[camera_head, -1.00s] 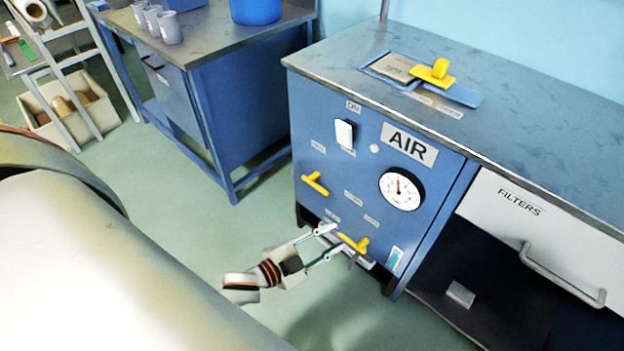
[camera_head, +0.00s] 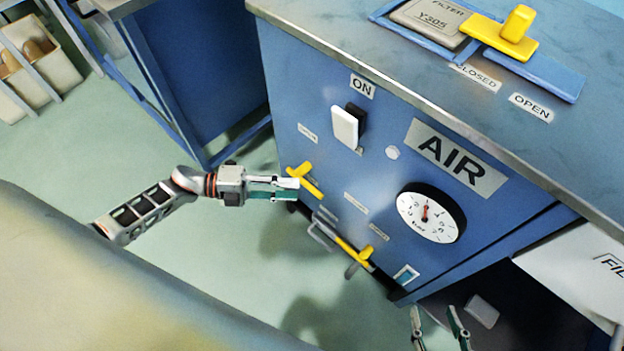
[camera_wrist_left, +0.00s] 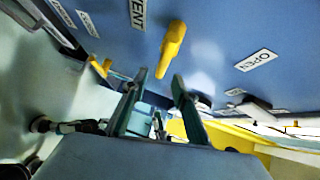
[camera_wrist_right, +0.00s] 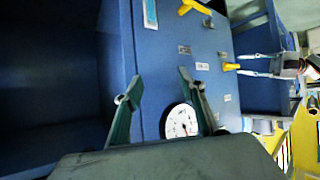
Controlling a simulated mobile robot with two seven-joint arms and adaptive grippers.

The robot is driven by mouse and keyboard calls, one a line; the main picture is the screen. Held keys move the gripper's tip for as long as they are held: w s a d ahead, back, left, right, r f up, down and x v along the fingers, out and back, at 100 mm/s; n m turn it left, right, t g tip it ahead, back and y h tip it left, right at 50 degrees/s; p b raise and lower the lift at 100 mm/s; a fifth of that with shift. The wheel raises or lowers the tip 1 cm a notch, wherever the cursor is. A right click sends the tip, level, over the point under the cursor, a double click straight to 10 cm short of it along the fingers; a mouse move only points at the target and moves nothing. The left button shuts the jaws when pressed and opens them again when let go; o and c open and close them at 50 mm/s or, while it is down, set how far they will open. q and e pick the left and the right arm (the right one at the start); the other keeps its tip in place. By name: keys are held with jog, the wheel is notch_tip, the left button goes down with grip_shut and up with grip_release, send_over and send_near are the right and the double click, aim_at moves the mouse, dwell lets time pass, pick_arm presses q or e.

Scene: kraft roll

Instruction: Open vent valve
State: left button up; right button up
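The vent valve's yellow handle (camera_head: 305,180) sticks out of the blue panel's left side. In the left wrist view the handle (camera_wrist_left: 173,47) lies between a VENT label (camera_wrist_left: 137,14) and an OPEN label (camera_wrist_left: 257,60). My left gripper (camera_head: 292,188) is at this handle, its fingers seen edge-on in the head view. In the left wrist view its fingers (camera_wrist_left: 160,80) are apart, with the handle beyond the tips; whether they touch is unclear. My right gripper (camera_head: 436,312) is open and empty at the bottom of the head view, facing the panel near the gauge (camera_wrist_right: 181,122).
A second yellow handle (camera_head: 352,252) sits lower on the panel. A white switch (camera_head: 344,127), the round gauge (camera_head: 431,212) and an AIR label (camera_head: 456,157) are above and right. A yellow slider (camera_head: 502,35) is on top.

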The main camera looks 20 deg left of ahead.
aim_at(315, 189)
pick_arm(q)
jog(key=x, duration=0.7)
jog(key=shift+d+r, duration=0.1)
jog(key=shift+r, duration=0.05)
grip_shut()
